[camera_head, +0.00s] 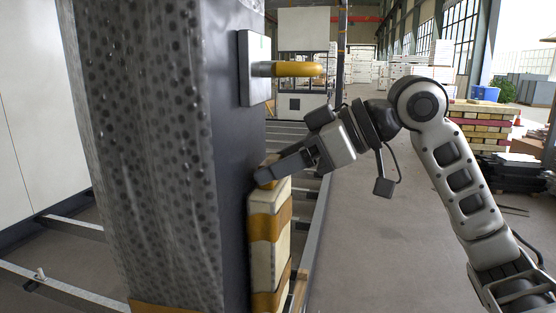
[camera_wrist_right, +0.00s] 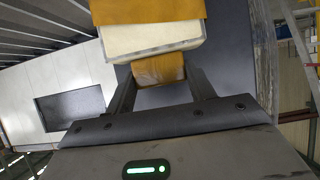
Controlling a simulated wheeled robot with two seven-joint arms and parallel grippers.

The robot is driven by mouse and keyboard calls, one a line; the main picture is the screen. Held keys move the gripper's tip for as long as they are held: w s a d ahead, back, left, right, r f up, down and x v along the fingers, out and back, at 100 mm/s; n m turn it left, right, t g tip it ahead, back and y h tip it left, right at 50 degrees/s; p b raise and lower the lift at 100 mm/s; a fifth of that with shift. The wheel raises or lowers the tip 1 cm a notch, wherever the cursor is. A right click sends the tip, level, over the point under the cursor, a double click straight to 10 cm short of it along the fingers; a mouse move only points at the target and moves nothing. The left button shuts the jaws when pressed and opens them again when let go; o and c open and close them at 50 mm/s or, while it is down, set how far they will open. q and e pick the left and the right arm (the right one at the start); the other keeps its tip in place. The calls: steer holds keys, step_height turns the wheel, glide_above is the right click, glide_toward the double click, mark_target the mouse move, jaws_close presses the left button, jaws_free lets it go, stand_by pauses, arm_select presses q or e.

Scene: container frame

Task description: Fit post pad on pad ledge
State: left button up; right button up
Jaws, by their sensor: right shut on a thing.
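The post pad (camera_head: 270,235) is a long cream block with orange-brown bands. It stands upright along the dark right-hand face of the large post (camera_head: 165,150), close to it; I cannot tell if they touch. My right gripper (camera_head: 265,175) is at the pad's top end, shut on it. In the right wrist view, the orange-brown top piece of the pad (camera_wrist_right: 158,70) sits between the two fingers, with the cream body beyond. The pad's lower end runs out of the head view, and I cannot make out the pad ledge. My left gripper is not in view.
A yellow handle (camera_head: 297,69) on a pale plate (camera_head: 254,68) sticks out from the post above my right gripper. Metal frame rails (camera_head: 60,226) cross the floor at the left. Stacked boards (camera_head: 478,130) stand at the right. The grey floor (camera_head: 385,245) between is clear.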

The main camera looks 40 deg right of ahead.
mark_target(285, 185)
steer(key=shift+f+b, duration=0.3)
steer(key=shift+f, duration=0.5)
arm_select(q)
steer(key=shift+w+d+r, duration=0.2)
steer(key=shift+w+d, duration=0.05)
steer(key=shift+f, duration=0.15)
arm_select(e)
steer(key=shift+f+b, duration=0.45)
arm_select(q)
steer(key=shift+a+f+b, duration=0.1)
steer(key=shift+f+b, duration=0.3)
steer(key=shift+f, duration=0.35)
arm_select(e)
steer(key=shift+f, duration=0.45)
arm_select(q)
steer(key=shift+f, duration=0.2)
arm_select(e)
steer(key=shift+f, duration=0.15)
